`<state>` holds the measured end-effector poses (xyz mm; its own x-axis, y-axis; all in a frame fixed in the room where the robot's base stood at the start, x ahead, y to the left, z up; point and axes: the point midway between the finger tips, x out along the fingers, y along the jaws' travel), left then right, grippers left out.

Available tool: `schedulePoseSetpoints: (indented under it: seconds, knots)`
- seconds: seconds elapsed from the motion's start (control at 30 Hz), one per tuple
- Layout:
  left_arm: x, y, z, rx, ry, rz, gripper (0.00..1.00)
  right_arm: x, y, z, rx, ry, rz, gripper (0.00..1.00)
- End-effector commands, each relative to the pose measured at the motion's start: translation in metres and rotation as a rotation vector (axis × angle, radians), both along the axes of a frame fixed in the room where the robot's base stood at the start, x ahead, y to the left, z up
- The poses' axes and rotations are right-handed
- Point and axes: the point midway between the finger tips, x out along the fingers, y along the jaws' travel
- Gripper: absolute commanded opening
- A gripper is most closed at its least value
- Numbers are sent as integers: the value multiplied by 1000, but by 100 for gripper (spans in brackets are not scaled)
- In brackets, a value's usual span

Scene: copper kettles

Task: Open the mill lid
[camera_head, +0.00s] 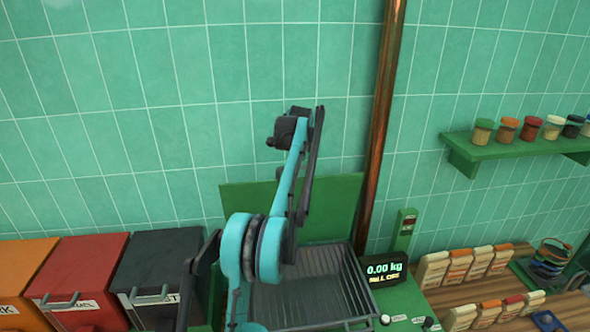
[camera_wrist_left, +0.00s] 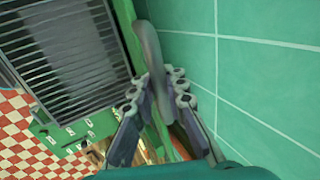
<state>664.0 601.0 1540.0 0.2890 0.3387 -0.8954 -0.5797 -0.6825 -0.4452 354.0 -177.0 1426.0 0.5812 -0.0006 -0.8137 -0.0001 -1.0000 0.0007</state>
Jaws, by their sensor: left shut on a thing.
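The mill lid (camera_head: 335,205) is a flat green panel standing up behind the grey ribbed hopper (camera_head: 315,280) of the mill, close to the tiled wall. In the left wrist view its green edge (camera_wrist_left: 131,30) shows nearly edge-on, and the grated hopper (camera_wrist_left: 75,55) lies to its left. My left gripper (camera_wrist_left: 157,85) is shut on a grey curved handle (camera_wrist_left: 148,42) beside the lid's edge. In the head view my blue arm covers part of the lid and hopper; the fingers and handle cannot be made out there. My right gripper is not in view.
A display (camera_head: 392,273) reading 0.00 kg stands right of the hopper. Orange, red (camera_head: 75,275) and black (camera_head: 160,270) bins stand at the left. A copper pipe (camera_head: 382,130) runs up the wall. A green shelf (camera_head: 515,143) holds jars at the right.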

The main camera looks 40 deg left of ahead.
Motion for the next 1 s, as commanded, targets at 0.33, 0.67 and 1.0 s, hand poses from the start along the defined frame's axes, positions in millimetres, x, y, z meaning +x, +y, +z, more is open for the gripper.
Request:
schedulePoseSetpoints:
  seconds: [0.33, 0.67, 1.0]
  knots:
    - [0, 0, 1, -1, -1, 0, 34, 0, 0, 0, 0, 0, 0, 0]
    - [-7, -9, 23, -1, -1, 0, 34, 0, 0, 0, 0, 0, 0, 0]
    - [-28, -34, 87, -1, -1, 0, 34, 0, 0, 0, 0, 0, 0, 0]
